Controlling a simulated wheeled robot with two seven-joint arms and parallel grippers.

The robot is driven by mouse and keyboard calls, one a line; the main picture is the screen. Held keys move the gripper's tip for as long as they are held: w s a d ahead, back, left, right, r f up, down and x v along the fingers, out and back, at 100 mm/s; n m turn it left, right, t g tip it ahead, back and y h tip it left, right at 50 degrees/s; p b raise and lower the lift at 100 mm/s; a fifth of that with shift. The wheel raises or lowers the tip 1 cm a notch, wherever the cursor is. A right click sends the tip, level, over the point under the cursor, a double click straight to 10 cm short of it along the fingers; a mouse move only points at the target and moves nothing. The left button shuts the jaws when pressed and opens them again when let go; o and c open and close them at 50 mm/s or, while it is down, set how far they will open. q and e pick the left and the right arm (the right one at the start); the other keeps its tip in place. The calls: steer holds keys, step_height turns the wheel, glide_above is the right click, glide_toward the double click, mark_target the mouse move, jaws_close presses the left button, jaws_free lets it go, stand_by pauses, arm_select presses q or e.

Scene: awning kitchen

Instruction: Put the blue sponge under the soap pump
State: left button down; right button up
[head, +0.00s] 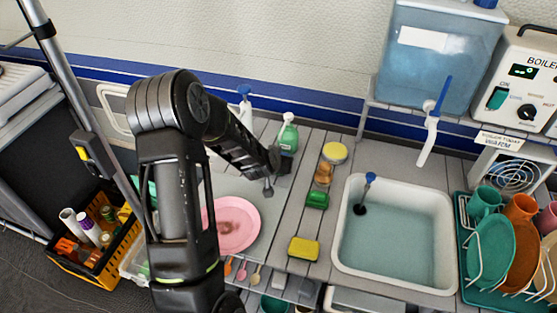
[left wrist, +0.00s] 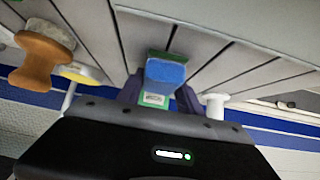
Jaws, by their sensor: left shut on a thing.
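The soap pump (head: 288,134) is a green bottle with a white pump top, standing at the back of the counter near the wall. My left gripper (head: 275,167) is just in front of it, low over the counter. In the left wrist view, my left gripper (left wrist: 159,92) is shut on the blue sponge (left wrist: 165,73), which has a green side. Part of the soap pump (left wrist: 153,99) shows close behind the sponge. I cannot tell whether the sponge touches the bottle or the counter. In the head view the sponge is hard to make out. My right gripper is not in view.
A pink plate (head: 236,222) lies beside my left arm. Right of the gripper are a yellow round item (head: 334,153), an orange-brown brush (head: 323,174), a green sponge (head: 317,200) and a yellow sponge (head: 303,248). A water-filled sink (head: 400,245) is farther right.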

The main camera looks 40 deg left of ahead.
arm_select(q)
steer(key=shift+a+f, duration=0.1)
steer(key=shift+f, duration=0.1)
steer(key=shift+d+r, duration=0.2)
steer(key=shift+f, duration=0.1)
steer(key=c, duration=1.3)
jaws_free()
steer(key=shift+f, duration=0.15)
steer(key=o, duration=0.5)
steer(key=shift+s+r, duration=0.4)
steer(key=shift+r, duration=0.2)
steer(key=v, duration=1.1)
steer(key=shift+d+f, duration=0.1)
